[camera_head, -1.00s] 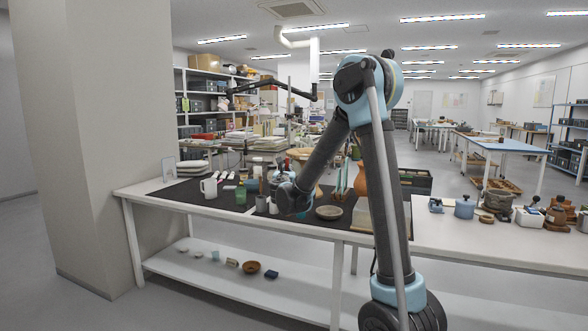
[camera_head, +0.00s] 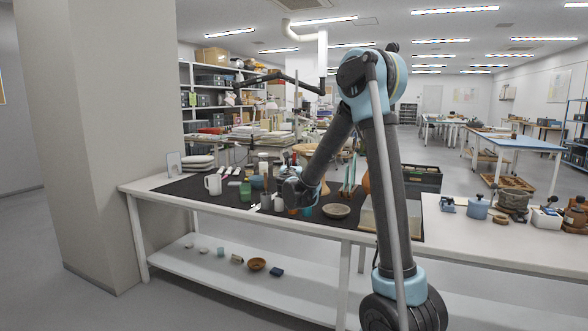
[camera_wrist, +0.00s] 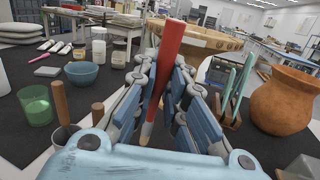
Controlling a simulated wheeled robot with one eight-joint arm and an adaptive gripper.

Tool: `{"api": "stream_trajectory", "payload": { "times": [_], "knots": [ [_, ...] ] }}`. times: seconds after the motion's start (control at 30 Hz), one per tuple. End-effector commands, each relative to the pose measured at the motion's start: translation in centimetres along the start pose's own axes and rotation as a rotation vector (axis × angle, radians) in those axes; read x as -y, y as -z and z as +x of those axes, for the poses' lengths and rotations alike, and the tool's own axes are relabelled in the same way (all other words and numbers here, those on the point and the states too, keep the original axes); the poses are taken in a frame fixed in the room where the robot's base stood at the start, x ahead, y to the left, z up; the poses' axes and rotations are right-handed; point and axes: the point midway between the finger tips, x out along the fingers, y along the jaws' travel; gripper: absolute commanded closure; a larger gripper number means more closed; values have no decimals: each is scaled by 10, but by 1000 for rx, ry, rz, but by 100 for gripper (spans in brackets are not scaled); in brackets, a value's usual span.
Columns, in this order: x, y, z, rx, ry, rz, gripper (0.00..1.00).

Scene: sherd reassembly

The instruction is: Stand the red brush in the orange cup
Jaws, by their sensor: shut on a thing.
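The red brush (camera_wrist: 171,48) is held in my gripper (camera_wrist: 163,92), whose jaws are shut on it. In the wrist view its red handle points up, slightly tilted, and its pale lower end hangs between the fingers. In the head view my gripper (camera_head: 292,190) is above the dark mat on the table, and the brush is too small to make out. A small orange-brown patch (camera_head: 292,211) below my gripper may be the orange cup, mostly hidden. I cannot make out the orange cup in the wrist view.
A green glass (camera_wrist: 36,105), a blue bowl (camera_wrist: 81,73) and a container with brown handles (camera_wrist: 60,102) stand left of my gripper. A shallow bowl (camera_head: 336,211) lies nearby.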

Motion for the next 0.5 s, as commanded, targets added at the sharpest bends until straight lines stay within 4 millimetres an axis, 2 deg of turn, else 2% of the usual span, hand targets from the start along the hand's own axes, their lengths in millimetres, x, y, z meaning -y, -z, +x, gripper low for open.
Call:
{"api": "stream_trajectory", "payload": {
  "times": [0.5],
  "knots": [
    [2, 32, -2, 0, 0, 0, 100]
  ]
}}
